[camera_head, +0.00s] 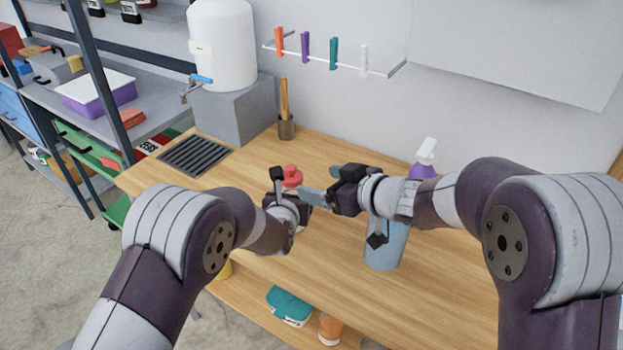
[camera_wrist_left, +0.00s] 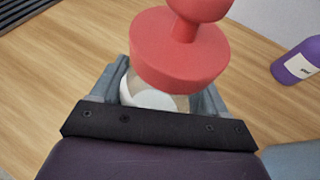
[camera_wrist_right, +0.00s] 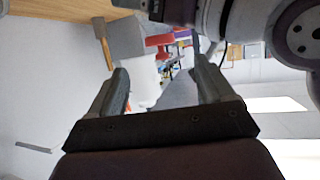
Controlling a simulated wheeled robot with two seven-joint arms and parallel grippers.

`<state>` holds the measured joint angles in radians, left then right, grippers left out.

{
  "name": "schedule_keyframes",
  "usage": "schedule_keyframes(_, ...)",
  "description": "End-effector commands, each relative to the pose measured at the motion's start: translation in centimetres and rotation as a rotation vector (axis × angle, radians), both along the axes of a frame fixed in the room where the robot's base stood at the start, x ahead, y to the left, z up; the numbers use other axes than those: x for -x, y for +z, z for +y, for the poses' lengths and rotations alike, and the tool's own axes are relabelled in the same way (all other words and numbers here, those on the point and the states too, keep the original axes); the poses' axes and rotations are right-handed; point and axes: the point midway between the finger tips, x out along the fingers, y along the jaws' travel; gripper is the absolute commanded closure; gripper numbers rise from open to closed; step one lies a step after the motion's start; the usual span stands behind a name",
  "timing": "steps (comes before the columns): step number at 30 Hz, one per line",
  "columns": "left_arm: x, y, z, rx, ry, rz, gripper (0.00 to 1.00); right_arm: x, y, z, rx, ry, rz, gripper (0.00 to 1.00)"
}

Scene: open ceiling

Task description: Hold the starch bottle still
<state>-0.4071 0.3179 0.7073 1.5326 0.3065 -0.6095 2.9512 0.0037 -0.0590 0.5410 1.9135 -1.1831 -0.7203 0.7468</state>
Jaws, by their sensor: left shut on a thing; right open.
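The starch bottle has a red knobbed cap (camera_head: 291,176) and a pale body. My left gripper (camera_head: 287,190) is shut around the body, below the cap; the arms hide most of it in the head view. In the left wrist view the cap (camera_wrist_left: 180,50) stands over the pale body (camera_wrist_left: 150,97) between the fingers. My right gripper (camera_head: 324,186) is open, close to the right of the cap.
A light blue container (camera_head: 385,248) stands on the wooden table (camera_head: 320,285) below my right wrist. A purple spray bottle (camera_head: 424,165) stands behind my right arm.

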Motion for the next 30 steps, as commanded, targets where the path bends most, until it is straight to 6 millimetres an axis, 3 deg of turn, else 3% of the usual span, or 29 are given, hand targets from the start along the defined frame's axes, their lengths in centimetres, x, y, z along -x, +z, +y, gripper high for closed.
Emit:
schedule_keyframes(3,0.0,0.0,0.0,0.000,0.000,-0.001,0.58,-2.0,-1.2,1.9,-0.001,0.004,0.003,0.19)
schedule_keyframes(10,0.0,0.0,0.0,0.000,0.000,-0.001,0.58,-4.9,-2.7,4.3,0.000,0.001,0.002,0.19)
schedule_keyframes(21,0.0,0.0,0.0,0.000,0.000,0.000,0.58,-5.6,-3.1,5.0,-0.001,0.001,0.001,0.19)
schedule_keyframes(22,0.0,0.0,0.0,0.000,0.000,0.000,0.58,-5.6,-3.1,4.9,-0.001,0.001,0.001,0.25)
schedule_keyframes(27,0.0,0.0,0.0,0.000,0.000,0.000,0.58,-5.6,-3.1,4.9,-0.001,0.001,0.001,0.77)
schedule_keyframes(30,0.0,0.0,0.0,0.000,0.000,0.000,0.58,-5.6,-3.1,4.9,-0.001,0.001,0.001,0.77)
